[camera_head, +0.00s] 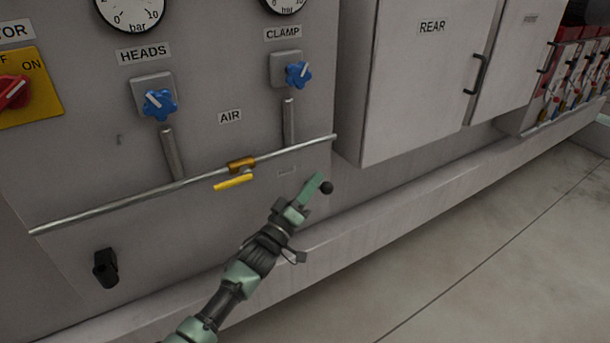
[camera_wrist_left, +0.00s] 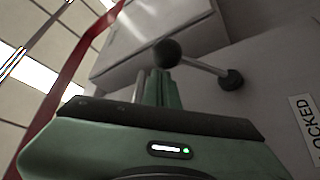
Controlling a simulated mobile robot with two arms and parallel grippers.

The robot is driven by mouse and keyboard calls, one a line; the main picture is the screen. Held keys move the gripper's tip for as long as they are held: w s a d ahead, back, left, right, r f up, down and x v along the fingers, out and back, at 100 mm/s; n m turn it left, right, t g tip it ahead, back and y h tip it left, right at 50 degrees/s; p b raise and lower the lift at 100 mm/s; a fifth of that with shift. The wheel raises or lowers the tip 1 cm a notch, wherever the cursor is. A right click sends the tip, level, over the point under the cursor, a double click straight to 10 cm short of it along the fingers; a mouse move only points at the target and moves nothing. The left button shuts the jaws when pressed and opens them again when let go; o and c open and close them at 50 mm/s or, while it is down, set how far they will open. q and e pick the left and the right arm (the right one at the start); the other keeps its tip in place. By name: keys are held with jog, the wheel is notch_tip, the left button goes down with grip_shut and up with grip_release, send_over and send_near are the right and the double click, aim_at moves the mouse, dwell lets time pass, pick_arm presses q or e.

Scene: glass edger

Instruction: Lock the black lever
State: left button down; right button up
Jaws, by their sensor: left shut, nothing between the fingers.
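The black lever shows in the left wrist view as a ball knob (camera_wrist_left: 167,52) on a thin rod that runs to a round black base (camera_wrist_left: 232,80) on the grey panel. In the head view only its black ball (camera_head: 327,187) shows clearly, just past my fingertips; my gripper hides the rest. My left gripper (camera_head: 316,184) is shut and empty. In the left wrist view its fingers (camera_wrist_left: 160,88) end right at the ball; I cannot tell whether they touch it. A "LOCKED" label (camera_wrist_left: 304,130) is right of the base, partly cut off. My right gripper is not in view.
A metal pipe with a yellow valve handle (camera_head: 233,182) crosses the panel above my left arm. Blue knobs (camera_head: 159,105) and a black fitting (camera_head: 106,268) stick out. The REAR cabinet (camera_head: 420,80) juts out at right. The floor (camera_head: 480,260) is clear.

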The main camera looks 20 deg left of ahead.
pick_arm(q)
jog(key=shift+d+f, duration=0.15)
jog(key=shift+f, duration=0.05)
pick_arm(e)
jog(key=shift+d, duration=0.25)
